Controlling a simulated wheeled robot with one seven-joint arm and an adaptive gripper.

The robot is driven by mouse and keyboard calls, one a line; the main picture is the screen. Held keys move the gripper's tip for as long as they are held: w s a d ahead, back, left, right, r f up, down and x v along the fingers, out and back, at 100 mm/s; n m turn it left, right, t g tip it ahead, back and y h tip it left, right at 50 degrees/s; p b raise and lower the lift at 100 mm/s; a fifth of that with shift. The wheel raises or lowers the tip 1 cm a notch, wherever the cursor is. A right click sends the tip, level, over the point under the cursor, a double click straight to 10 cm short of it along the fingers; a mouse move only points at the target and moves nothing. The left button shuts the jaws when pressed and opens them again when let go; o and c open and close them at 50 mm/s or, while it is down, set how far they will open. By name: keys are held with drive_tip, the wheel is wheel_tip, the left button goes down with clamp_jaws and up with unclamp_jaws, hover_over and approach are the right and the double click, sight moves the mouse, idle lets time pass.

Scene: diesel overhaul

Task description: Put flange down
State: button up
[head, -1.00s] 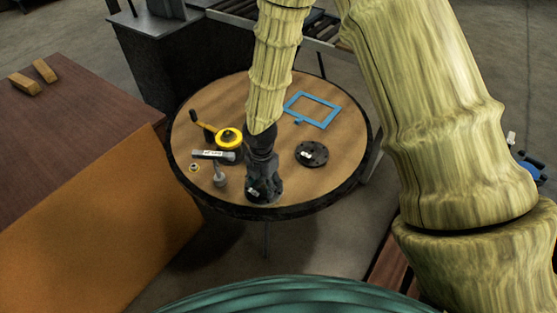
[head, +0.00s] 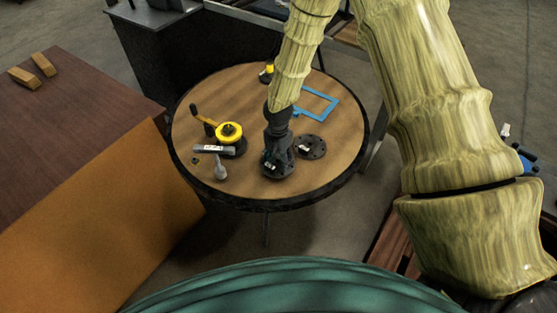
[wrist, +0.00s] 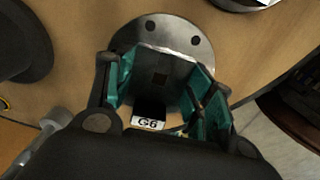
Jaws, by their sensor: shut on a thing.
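My gripper (head: 278,152) is over the front right part of the round table, shut on a dark round flange (head: 277,172). In the wrist view, the flange (wrist: 178,36) is a grey disc with bolt holes. The teal fingers of my gripper (wrist: 160,78) stand on both sides of its middle, and a white "G6" label (wrist: 148,123) shows between them. The flange looks level and very low over the wood; I cannot tell whether it touches. A second dark flange (head: 311,147) lies just to its right and behind, close by.
The round table (head: 235,185) also holds a blue frame (head: 330,105), a yellow ring piece on a dark base (head: 229,132), a grey labelled bar (head: 214,149), a grey pin-like part (head: 220,171) and a small yellow-topped item (head: 268,72). Bare wood lies at the right.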

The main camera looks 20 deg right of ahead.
drive_tip(key=shift+f, duration=0.9)
drive_tip(key=shift+f, duration=0.1)
drive_tip(key=o, duration=1.5)
drive_tip(key=shift+c, duration=0.2)
wheel_tip(320, 180, up, 12)
drive_tip(key=b, duration=0.2)
